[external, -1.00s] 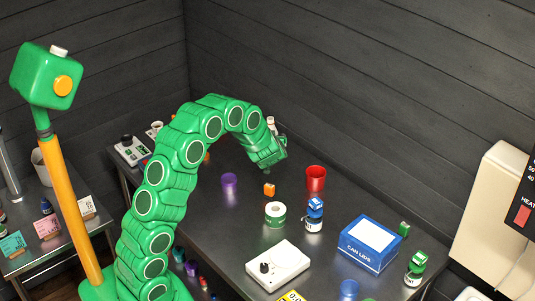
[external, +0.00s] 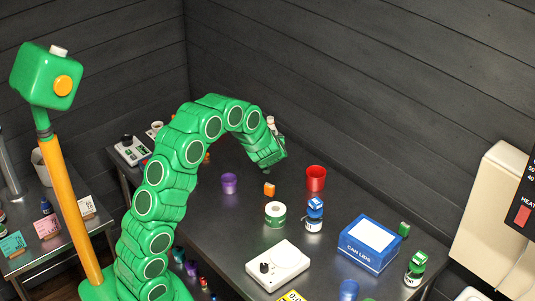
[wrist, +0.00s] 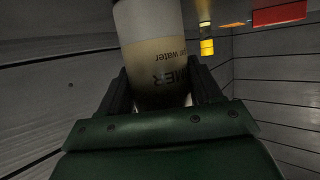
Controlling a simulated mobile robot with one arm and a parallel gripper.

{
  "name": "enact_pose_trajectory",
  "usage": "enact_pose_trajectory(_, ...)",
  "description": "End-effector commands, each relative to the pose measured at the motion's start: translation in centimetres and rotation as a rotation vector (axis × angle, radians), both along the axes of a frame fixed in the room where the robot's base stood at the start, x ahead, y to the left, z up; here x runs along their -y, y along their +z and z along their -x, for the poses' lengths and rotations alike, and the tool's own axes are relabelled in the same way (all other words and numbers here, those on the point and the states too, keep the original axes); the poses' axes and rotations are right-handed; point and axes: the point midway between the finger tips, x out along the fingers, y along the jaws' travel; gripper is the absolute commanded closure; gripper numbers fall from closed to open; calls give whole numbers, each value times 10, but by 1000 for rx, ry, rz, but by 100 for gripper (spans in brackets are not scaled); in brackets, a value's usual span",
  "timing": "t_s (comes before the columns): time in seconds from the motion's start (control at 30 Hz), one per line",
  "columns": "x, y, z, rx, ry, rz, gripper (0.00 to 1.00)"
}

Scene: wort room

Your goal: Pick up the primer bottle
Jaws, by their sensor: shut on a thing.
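The primer bottle (wrist: 155,50) fills the middle of the wrist view. It has a pale upper part and a beige label, with "MER" and "water" showing upside down. My gripper (wrist: 163,84) is shut on it, with one dark finger on each side. The bottle's top end is cut off by the picture edge. In the external view my gripper (external: 271,161) is over the far part of the dark bench, mostly hidden behind its own wrist, and I cannot make out the bottle there for certain.
A purple cup (external: 229,183), an orange block (external: 269,189), a red cup (external: 316,178), a green-and-white roll (external: 275,214) and a blue-capped bottle (external: 314,218) stand near my gripper. A blue can lids box (external: 368,250) is farther right. The dark wall is close behind.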

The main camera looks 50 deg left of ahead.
Motion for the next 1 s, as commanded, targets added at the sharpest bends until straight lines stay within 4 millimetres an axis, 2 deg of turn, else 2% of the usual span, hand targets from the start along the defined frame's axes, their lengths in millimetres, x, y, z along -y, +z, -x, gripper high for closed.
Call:
enact_pose_trajectory(0.27, 0, 13, 0, 1, 0, 0, 74)
enact_pose_trajectory(0.47, 0, 31, -1, 4, -1, 1, 74)
enact_pose_trajectory(1.0, 10, 66, 27, 4, 0, -1, 74)
